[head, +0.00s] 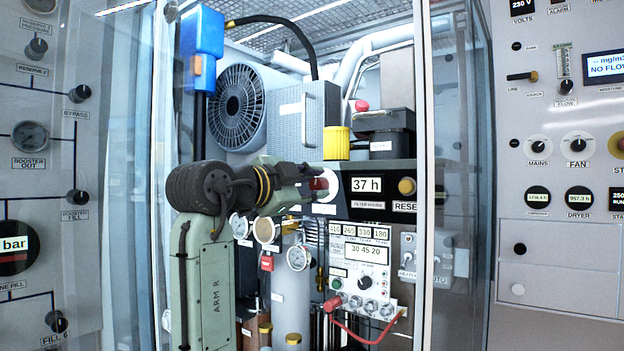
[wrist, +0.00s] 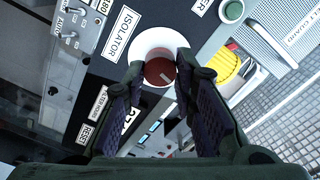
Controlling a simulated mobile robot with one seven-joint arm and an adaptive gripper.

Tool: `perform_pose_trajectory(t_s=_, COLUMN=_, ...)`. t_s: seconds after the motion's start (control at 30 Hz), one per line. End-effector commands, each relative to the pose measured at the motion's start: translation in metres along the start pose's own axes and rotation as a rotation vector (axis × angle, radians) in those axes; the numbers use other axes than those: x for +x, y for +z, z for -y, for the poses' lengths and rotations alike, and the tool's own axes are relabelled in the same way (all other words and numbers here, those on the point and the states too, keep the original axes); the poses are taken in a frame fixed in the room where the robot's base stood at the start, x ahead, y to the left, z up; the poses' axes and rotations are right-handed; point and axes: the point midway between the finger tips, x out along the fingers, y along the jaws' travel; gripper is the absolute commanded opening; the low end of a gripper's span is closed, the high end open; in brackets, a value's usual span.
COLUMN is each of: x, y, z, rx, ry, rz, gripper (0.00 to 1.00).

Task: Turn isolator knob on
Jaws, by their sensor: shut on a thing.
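The isolator knob (wrist: 159,72) is a red round knob on a white round plate (wrist: 151,38), with a small pale mark on its face. The "ISOLATOR" label (wrist: 121,33) is beside it in the wrist view. My gripper (wrist: 162,80) has one dark padded finger on each side of the knob and is shut on it. In the head view my gripper (head: 308,187) reaches from the left to the red knob (head: 323,183), left of the "37 h" display (head: 368,184). My fingers partly hide the knob there, and its exact turn angle is hard to tell.
A yellow cap (head: 336,143) and a dark box (head: 384,128) stand above the panel. A yellow reset button (head: 407,187) is to the right. Gauges (head: 298,257) and a red cable (head: 362,341) are below. Glass door edges (head: 428,150) flank the opening.

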Motion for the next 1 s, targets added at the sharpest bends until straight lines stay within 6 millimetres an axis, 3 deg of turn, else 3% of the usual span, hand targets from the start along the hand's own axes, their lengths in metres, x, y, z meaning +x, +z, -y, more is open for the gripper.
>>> perform_pose_trajectory(t_s=0.5, x=-0.0004, y=-0.0004, z=-0.0005, rx=0.426, ry=0.0, rz=0.0, gripper=0.0)
perform_pose_trajectory(t_s=1.0, x=-0.0001, y=0.0006, z=-0.002, rx=0.577, ry=0.001, rz=0.0, gripper=0.0)
